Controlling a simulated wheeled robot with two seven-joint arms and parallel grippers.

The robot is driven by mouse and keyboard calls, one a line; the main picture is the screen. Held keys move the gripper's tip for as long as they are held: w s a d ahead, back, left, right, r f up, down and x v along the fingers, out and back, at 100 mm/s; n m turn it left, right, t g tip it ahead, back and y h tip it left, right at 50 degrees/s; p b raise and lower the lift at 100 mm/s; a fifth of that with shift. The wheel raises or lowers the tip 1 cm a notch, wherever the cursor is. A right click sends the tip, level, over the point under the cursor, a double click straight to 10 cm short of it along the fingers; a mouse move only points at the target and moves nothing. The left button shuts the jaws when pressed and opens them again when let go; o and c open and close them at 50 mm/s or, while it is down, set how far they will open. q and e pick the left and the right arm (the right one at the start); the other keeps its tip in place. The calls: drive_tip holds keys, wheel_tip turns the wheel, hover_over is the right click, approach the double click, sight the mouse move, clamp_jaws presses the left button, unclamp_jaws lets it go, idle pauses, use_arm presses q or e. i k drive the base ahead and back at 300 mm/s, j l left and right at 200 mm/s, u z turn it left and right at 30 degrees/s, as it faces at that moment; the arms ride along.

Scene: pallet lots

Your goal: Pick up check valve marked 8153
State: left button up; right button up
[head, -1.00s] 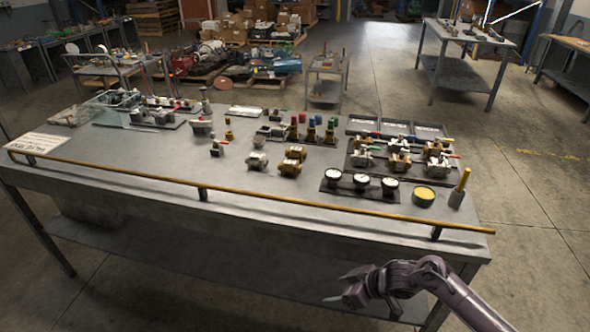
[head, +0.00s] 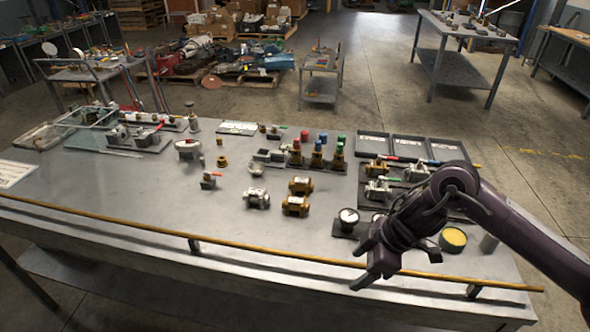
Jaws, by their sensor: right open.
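No marking 8153 is legible, so I cannot tell which part is the named check valve. Valve-like bodies stand mid-table: a silver one (head: 256,198), a brass one (head: 300,186) and a second brass one (head: 295,206) close in front of it. My right gripper (head: 362,264) is open and empty at the table's front rail, to the right of and nearer than these bodies. My right arm hides part of the gauges and the valve rack behind it. My left gripper is out of view.
A yellow rail (head: 130,231) runs along the table's front edge. A round gauge (head: 348,217) stands just beyond my right gripper, with a yellow-topped round container (head: 453,238) to the right. Valves with coloured caps (head: 318,154) stand behind. The table's front left is mostly bare.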

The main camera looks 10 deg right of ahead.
sight(300, 184)
drive_tip(key=i, duration=1.2)
